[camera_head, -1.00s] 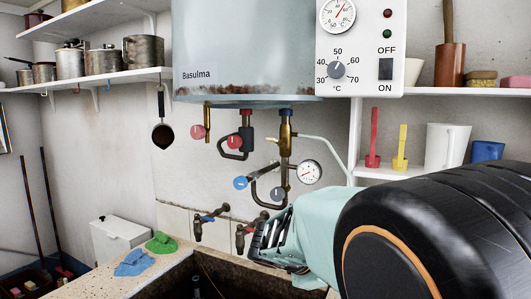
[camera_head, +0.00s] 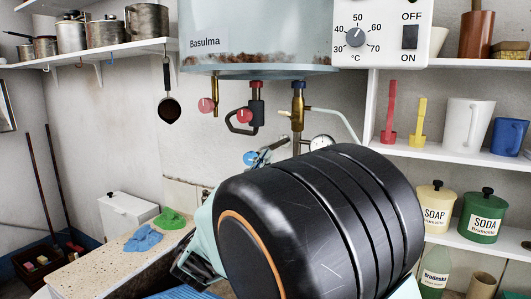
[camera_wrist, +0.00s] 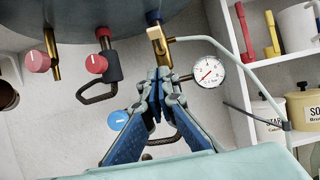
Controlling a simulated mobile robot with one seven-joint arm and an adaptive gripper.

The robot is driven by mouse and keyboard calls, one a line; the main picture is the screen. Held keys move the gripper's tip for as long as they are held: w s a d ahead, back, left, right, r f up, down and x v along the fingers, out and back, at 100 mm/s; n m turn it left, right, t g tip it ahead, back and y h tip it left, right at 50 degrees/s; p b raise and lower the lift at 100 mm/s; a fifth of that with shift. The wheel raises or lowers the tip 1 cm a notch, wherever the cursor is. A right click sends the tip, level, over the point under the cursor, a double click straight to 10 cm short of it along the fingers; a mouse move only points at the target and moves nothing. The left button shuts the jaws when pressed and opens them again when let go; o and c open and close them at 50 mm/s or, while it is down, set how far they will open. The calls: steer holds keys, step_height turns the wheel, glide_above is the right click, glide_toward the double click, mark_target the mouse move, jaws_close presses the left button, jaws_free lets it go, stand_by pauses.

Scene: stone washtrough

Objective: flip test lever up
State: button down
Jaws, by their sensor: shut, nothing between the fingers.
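Under the boiler tank, a brass safety valve (camera_head: 297,118) with a blue collar hangs on the right. In the wrist view its brass body (camera_wrist: 157,42) shows just above my fingertips. A small grey lever-like piece (camera_head: 268,150) shows beside a blue round knob (camera_head: 250,158). The blue knob is also left of my fingers in the wrist view (camera_wrist: 118,120). I cannot tell for sure which part is the test lever; my fingers hide part of this area. My gripper (camera_wrist: 160,80) is shut and empty, its tips just below the brass valve. Whether they touch anything is unclear.
A pressure gauge (camera_wrist: 209,72) sits close right of my fingertips, with a thin pale pipe above. Two red knobs (camera_head: 206,105) (camera_head: 244,115) are to the left. The boiler (camera_head: 260,40) is overhead. A shelf (camera_head: 450,151) with mugs stands right.

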mark_target(288, 115)
steer(key=w+d+r+p, duration=0.2)
steer(key=w+d+r, duration=0.1)
steer(key=w+r, duration=0.4)
steer(key=shift+w+d, duration=0.2)
steer(key=shift+d, duration=0.2)
